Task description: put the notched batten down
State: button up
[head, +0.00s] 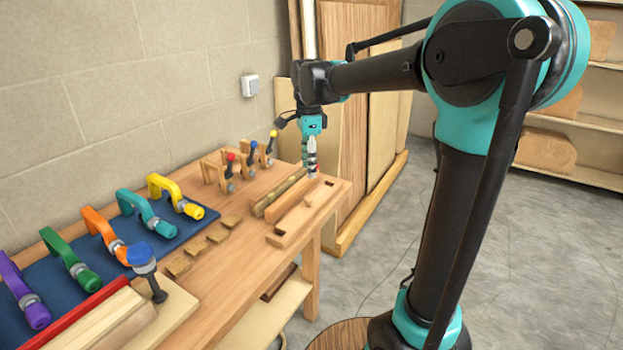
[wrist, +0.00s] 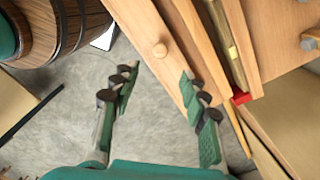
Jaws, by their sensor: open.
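Several long battens lie side by side at the far right end of the workbench (head: 220,262). A pale wooden strip (head: 290,228) with dark notch-like marks near its ends and a round peg is nearest the front edge; it also shows in the wrist view (wrist: 142,28). A plain batten (head: 288,204) and a darker one (head: 272,198) lie behind it. I cannot tell for sure which is the notched batten. My gripper (head: 312,172) hangs over the far ends of these pieces. In the wrist view my gripper (wrist: 158,92) is open, with grey floor between its fingers and nothing held.
Coloured clamps, one of them orange (head: 102,230), lie on a blue mat (head: 98,262) at the left. Small wooden blocks (head: 197,248) lie mid-bench. Small clamps (head: 231,165) stand behind the battens. Boards (head: 383,110) lean on the wall past the bench.

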jog(key=s+d+f+n+t, duration=0.4)
jog(key=s+d+f+n, duration=1.1)
jog(key=s+f, duration=0.4)
jog(key=shift+d+f+n, duration=0.3)
jog(key=shift+d+f, duration=0.3)
jog(key=shift+d, duration=0.25)
